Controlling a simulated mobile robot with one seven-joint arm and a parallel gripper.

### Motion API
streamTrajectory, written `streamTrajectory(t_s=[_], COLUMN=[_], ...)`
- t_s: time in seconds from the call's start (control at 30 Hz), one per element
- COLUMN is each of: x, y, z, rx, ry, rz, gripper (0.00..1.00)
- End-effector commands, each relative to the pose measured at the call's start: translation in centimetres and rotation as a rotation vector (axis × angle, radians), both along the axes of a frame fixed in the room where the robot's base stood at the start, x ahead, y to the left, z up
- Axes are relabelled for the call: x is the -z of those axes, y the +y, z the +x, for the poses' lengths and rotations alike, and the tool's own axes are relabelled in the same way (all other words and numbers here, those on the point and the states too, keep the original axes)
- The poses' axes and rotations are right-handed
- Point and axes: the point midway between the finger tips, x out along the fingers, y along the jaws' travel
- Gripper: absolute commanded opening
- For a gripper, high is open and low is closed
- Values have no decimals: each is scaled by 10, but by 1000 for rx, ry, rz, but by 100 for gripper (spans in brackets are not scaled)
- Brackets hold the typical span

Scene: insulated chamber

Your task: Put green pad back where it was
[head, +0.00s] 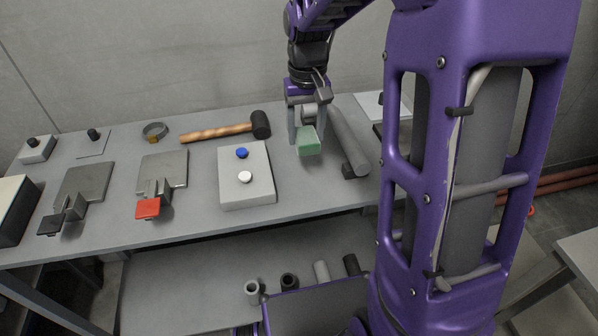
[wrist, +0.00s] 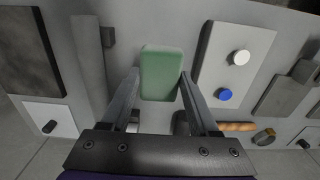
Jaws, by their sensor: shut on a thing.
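The green pad (head: 308,142) is a small pale green block, held at the right-hand part of the grey table (head: 200,218). My gripper (head: 306,137) is shut on the green pad, with one finger on each side of it. In the wrist view the pad (wrist: 161,74) sits between the fingertips of my gripper (wrist: 161,88). I cannot tell whether the pad touches the tabletop or is just above it.
Left of the pad is a light box (head: 246,185) with a blue and a white knob. Right of it lies a grey cylinder (head: 348,140). A mallet (head: 222,131) lies behind. Two plates with black (head: 50,224) and red (head: 148,208) ends are further left.

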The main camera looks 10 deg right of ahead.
Motion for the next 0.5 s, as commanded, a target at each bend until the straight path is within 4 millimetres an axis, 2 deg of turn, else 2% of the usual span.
streamTrajectory(t_s=[0.03,0.2,0.5], x=[12,44,71], y=[0,0,0], z=[-1,-1,-1], rx=[0,0,0], ry=[5,4,3], rz=[0,0,0], gripper=[17,17,17])
